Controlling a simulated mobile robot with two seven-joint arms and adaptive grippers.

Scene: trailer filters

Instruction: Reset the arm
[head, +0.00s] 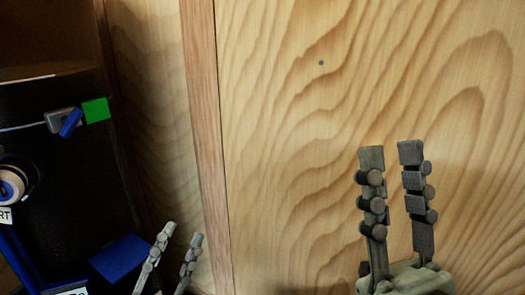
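My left gripper (183,233) is at the bottom of the head view, left of centre. Its two grey fingers point up and stand apart, with nothing between them. My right gripper (391,153) is larger in the picture, at the lower right. Its two dark fingers point up and are apart, with only the wood wall (300,130) behind the gap. The arm links below both grippers are mostly out of view.
A dark panel (75,180) stands at the left. It carries a green block (96,110), a small grey box with a blue part (71,123), a round fitting (14,184) and a blue flap (121,259). A vertical wood strip (206,140) divides the wall.

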